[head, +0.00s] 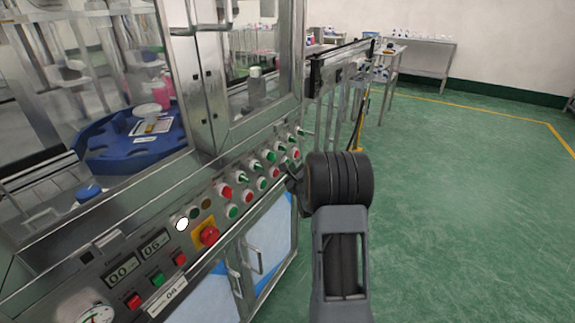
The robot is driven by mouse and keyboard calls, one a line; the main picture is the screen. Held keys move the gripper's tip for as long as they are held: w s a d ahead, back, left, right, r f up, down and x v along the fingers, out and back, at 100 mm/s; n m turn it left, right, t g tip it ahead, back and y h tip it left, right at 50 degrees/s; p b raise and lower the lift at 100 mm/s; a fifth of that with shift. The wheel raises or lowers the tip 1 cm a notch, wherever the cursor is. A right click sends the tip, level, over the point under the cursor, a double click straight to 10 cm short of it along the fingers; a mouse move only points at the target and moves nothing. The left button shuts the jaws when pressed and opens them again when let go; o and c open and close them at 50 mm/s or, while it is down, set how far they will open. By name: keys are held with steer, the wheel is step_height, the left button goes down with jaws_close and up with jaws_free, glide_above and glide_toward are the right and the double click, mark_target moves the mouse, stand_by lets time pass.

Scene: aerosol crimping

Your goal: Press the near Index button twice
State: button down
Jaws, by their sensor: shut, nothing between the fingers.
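A sloped metal control panel (150,225) runs along the machine's front. Its far part carries several green and red push buttons (245,195) and green-handled switches (254,163). Nearer are a red button (180,258), a green button (157,278) and another red button (134,301) beside two digital displays. The labels are too small to read, so I cannot tell which button is the Index button. My gripper (292,181) is shut and empty, beside the far buttons at the panel's right edge. My wrist hides part of it, and I cannot tell whether it touches a button.
A red emergency stop (208,235) on a yellow base and a lit white lamp (182,224) sit mid-panel. A blue rotary fixture (100,150) with containers stands behind the frame. Cabinet doors with handles (255,262) are below. Green floor (470,210) at right is clear.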

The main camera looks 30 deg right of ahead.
steer(key=shift+w+a, duration=0.2)
steer(key=shift+w, duration=0.15)
stand_by(0.7)
steer(key=shift+s+d, duration=0.1)
steer(key=shift+s, duration=0.05)
stand_by(0.3)
steer(key=shift+s+d+b, duration=0.25)
steer(key=shift+s+b, duration=0.1)
steer(key=shift+s, duration=0.2)
steer(key=shift+s+d, duration=0.45)
steer(key=shift+s, duration=0.35)
steer(key=shift+s+d, duration=0.4)
steer(key=shift+s, duration=0.35)
steer(key=shift+s+d, duration=0.35)
steer(key=shift+s, duration=0.35)
